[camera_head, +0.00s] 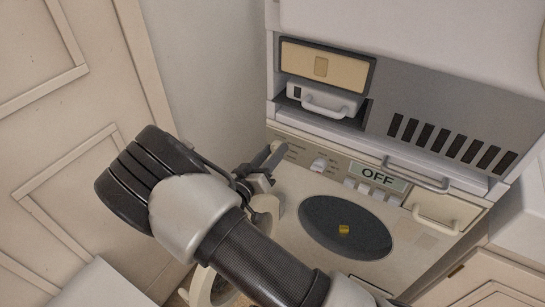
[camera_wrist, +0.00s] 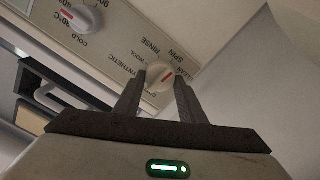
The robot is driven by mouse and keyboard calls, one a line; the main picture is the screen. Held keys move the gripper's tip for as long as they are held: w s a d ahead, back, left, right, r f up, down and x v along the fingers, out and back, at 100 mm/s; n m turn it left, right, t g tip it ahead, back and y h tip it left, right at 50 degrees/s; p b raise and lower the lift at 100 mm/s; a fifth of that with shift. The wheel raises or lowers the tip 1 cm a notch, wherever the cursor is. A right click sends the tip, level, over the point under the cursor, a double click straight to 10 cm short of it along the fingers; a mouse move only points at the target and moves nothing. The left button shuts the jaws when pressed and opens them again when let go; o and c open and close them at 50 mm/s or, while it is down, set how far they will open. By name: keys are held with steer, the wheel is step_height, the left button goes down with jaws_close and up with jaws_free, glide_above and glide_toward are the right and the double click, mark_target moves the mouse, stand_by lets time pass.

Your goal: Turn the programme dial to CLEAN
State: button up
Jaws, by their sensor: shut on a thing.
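A second knob (camera_head: 318,165), the temperature dial, sits right of my gripper. An OFF display (camera_head: 377,179) and several buttons are further right. Below is the dark round window (camera_head: 345,228). A wall stands close on the left.

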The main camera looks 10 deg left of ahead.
steer(key=shift+m+b, duration=0.4)
steer(key=shift+m, duration=0.2)
steer(key=o, duration=1)
steer(key=shift+o, duration=0.2)
steer(key=shift+s, duration=0.15)
steer(key=p+v, duration=0.2)
steer(key=v, duration=1.5)
steer(key=shift+s+a, duration=0.1)
